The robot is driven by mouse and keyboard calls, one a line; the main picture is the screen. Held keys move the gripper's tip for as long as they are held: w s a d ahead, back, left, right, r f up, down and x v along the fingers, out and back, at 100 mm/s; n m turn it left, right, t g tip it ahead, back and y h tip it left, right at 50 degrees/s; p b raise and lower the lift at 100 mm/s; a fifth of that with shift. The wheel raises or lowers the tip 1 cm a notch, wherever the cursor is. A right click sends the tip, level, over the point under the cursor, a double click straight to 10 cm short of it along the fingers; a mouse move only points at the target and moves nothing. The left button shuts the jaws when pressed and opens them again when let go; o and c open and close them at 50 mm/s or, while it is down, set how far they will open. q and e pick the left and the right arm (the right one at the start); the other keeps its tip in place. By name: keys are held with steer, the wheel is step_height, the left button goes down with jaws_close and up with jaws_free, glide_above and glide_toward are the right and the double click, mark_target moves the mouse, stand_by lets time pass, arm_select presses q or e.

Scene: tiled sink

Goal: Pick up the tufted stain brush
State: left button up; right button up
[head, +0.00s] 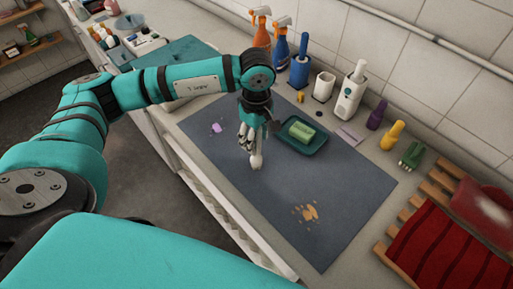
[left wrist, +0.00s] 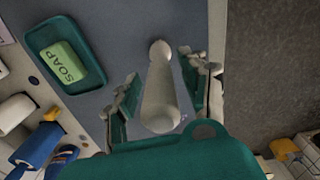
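A pale, cream-coloured object with a rounded knob end, which looks like the tufted stain brush (head: 257,161), is at my left gripper (head: 247,139) over the dark mat. In the left wrist view the pale brush (left wrist: 160,92) lies lengthwise between the two fingers of my left gripper (left wrist: 160,73). The fingers are apart, with a gap visible on both sides of the brush, so the gripper is open around it. Its tufts cannot be made out. My right gripper is not in view.
Close by on the dark mat (head: 340,185) is a teal dish (head: 291,146) with green soap (head: 302,131). An orange-brown stain (head: 308,212) and a purple spot (head: 216,128) mark the mat. Bottles and brushes line the tiled wall. A wooden rack (head: 397,252) stands at right.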

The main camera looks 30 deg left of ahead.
arm_select(q)
jaws_close()
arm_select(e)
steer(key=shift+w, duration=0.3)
arm_select(q)
steer(key=shift+r, duration=0.1)
